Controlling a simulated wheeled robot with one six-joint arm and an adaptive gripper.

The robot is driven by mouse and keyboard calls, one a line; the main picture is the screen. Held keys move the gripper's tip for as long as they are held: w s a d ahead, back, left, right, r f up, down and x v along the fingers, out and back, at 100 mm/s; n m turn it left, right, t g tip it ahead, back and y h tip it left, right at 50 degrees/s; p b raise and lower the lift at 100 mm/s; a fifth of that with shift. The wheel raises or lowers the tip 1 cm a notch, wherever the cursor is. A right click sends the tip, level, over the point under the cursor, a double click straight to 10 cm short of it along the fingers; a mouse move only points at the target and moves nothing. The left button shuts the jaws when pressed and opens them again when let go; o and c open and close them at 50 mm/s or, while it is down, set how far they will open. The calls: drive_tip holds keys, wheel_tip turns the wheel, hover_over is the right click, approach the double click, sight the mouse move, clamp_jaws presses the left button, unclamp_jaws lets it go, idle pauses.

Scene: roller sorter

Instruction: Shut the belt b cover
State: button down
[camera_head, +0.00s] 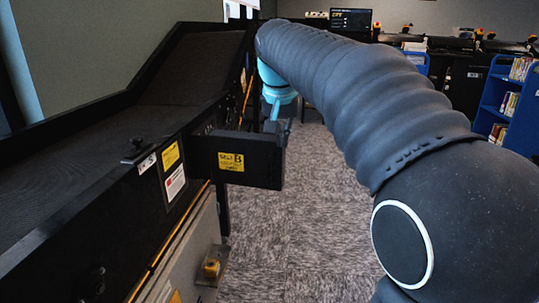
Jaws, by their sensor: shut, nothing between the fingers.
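The belt B cover (210,160) is a black panel with a yellow label marked B. It stands out from the side of the black sorter, swung open over the aisle. My arm reaches forward from the right, and its teal wrist end comes down just beyond the panel's free end. My gripper (283,122) is small in view there, shut and empty, at the panel's far upper corner. Its fingertips are partly hidden, and I cannot tell whether they touch the panel.
The sorter's belt (70,185) slopes up along the left. The carpeted aisle (300,225) is clear in the middle. A blue book cart (500,100) stands at the right, and dark machines line the back.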

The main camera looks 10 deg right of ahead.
sight(280, 150)
drive_tip(key=shift+m, duration=0.5)
drive_tip(key=w+f, duration=0.3)
drive_tip(key=w+d+f+b, duration=0.1)
drive_tip(key=w+f, duration=0.2)
drive_tip(key=w, duration=0.1)
drive_tip(key=w+f+b, duration=0.1)
drive_tip(key=w+f, duration=0.2)
drive_tip(key=w, duration=0.1)
drive_tip(key=shift+d+f, duration=0.15)
drive_tip(key=shift+d, duration=0.1)
drive_tip(key=shift+w+d, duration=0.3)
drive_tip(key=shift+w, duration=0.25)
